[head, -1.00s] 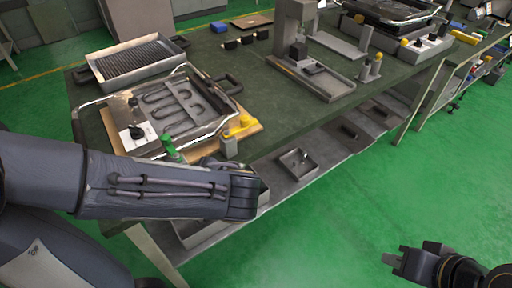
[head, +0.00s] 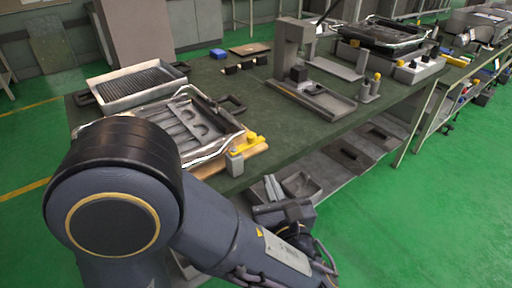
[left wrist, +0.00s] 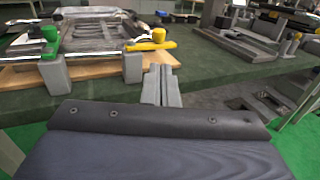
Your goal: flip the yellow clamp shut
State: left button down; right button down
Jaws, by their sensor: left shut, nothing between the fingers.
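The yellow clamp (head: 248,145) sits on a grey block (head: 235,163) at the front right corner of the heating-element tray (head: 214,150). In the left wrist view the clamp (left wrist: 150,42) shows a raised knob at its right and a low yellow arm reaching left; whether it is fastened I cannot tell. My left gripper (head: 272,187) is shut and empty, out beyond the table's front edge, right of and below the clamp. Its closed grey fingers (left wrist: 160,84) point toward the table in the left wrist view, apart from the clamp. My right gripper is not in view.
A green clamp (left wrist: 50,36) stands on another grey block (left wrist: 54,76) to the left. The tray lies on a wooden board (left wrist: 88,72). A grey stand (head: 316,100) is farther right on the green tabletop (head: 225,90). Shelf bins (head: 300,185) lie below.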

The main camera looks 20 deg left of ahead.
aim_at(253, 139)
pick_arm(q)
jog(key=x, duration=1.3)
jog(key=shift+a+b, duration=0.1)
jog(key=shift+b, duration=0.25)
